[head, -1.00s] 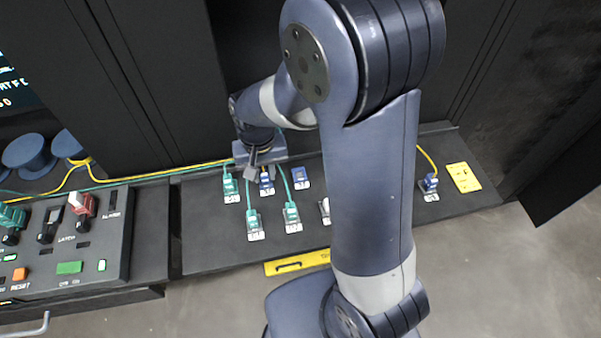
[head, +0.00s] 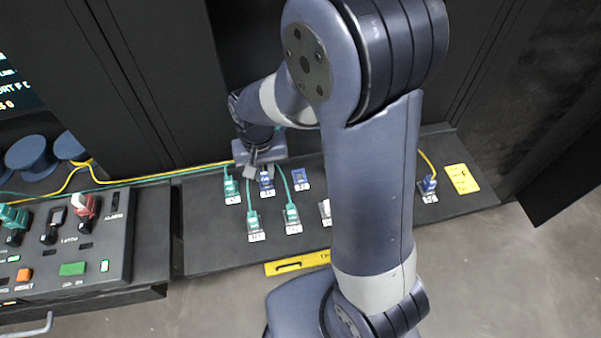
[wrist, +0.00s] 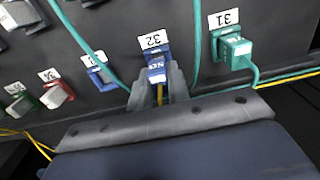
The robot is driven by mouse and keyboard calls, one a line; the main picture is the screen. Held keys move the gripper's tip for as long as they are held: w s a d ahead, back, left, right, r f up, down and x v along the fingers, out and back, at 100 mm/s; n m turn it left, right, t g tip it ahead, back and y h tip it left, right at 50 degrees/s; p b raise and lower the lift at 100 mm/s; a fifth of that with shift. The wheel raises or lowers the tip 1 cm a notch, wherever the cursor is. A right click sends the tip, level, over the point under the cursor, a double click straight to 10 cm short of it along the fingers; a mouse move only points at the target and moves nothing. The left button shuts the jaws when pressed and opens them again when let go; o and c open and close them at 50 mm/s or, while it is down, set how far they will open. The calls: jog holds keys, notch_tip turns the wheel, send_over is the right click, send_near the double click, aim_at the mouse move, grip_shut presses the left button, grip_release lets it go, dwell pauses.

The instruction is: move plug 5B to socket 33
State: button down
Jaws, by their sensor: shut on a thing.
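My gripper (head: 262,166) is at the back row of the panel, its fingers (wrist: 158,90) shut on a blue plug (wrist: 157,70) with a yellow cable. The plug is at the blue socket marked 32 (wrist: 153,51), and it also shows in the head view (head: 266,184). I cannot read its tag or tell how deep it sits. Socket 33 (head: 301,177) is the blue socket to the right of it in the head view, with no plug seen in it. In the wrist view it is left of my gripper (wrist: 97,76), its label hard to read.
A green plug (wrist: 236,48) sits at socket 31. Two green plugs (head: 254,222) (head: 291,214) stand in the front row, their cables passing either side of my gripper. Another blue plug (head: 428,185) is at the far right. A control box (head: 65,245) stands left.

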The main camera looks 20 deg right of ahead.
aim_at(263, 170)
jog(key=shift+r+p, duration=1.7)
jog(key=shift+r, duration=0.65)
